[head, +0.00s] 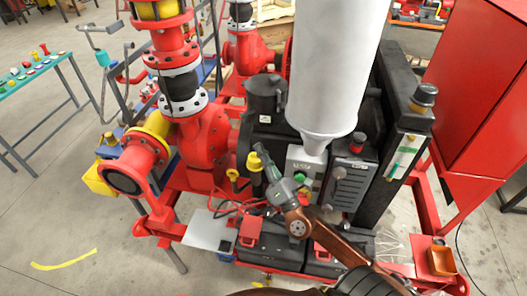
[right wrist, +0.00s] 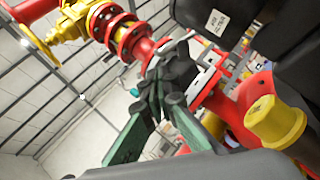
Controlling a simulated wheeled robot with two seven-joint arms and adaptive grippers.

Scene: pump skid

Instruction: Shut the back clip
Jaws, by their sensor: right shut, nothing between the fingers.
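A black canister (head: 265,95) with a small white label stands behind my right gripper in the head view. In the right wrist view a black housing (right wrist: 240,45) with a white label reading like "air filter" fills the top right. I cannot make out the back clip for certain in either view. My right gripper (head: 261,150) is shut and empty, pointing up in front of the canister's lower part. It also shows in the right wrist view (right wrist: 166,72), fingers together, below and left of the housing. Whether it touches anything is unclear. My left gripper is not in view.
A white vertical cylinder (head: 333,65) and a grey control box (head: 304,172) with a green button stand close right of the gripper. Red pump piping (head: 203,140) and a yellow-capped part (head: 254,163) are close left. Black batteries (head: 268,245) sit below.

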